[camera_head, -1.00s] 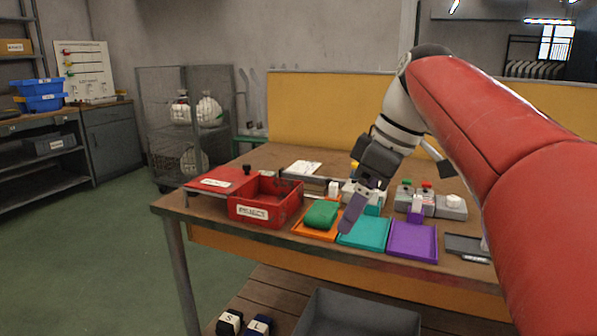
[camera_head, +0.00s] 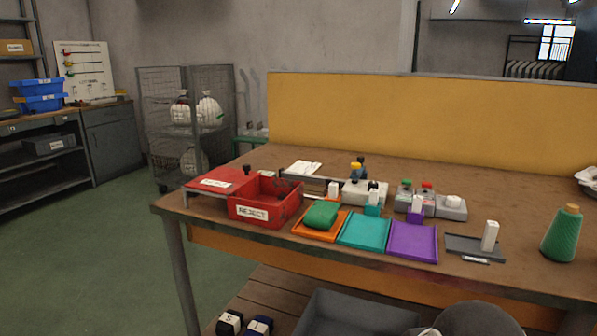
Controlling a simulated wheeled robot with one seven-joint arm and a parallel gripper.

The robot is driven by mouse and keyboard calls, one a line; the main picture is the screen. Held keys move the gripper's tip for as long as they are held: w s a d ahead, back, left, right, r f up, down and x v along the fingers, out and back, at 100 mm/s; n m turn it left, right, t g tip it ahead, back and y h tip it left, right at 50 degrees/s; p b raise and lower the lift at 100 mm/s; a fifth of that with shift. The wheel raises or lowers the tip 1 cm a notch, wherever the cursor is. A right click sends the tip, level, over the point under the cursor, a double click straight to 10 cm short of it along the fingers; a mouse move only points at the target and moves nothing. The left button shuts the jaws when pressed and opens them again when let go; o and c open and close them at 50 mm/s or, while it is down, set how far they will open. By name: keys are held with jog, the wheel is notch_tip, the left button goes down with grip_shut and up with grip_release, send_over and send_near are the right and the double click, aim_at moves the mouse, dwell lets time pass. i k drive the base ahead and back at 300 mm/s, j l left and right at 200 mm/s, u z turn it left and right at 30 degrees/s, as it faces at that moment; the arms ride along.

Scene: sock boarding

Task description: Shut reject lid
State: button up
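The red reject box (camera_head: 262,214) with a white REJECT label stands at the left front of the workbench, its top open. The red lid (camera_head: 222,180) lies flat to the left of the box, off the opening, with a white label and a dark knob (camera_head: 247,169) near its right back edge. The part of the box's inside that shows looks empty. My gripper is not in view; only a rounded grey shape shows at the bottom edge, right of centre.
Orange, teal (camera_head: 366,232) and purple (camera_head: 413,241) trays sit right of the box; a green folded item (camera_head: 321,214) lies on the orange one. Behind them stand small devices with coloured buttons (camera_head: 427,200). A green thread cone (camera_head: 562,234) stands at right. A grey bin (camera_head: 358,318) is below.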

aim_at(223, 180)
jog(key=i+j+u, duration=0.25)
jog(key=j+u, duration=0.25)
jog(key=j, duration=0.2)
jog(key=i+j+u, duration=0.25)
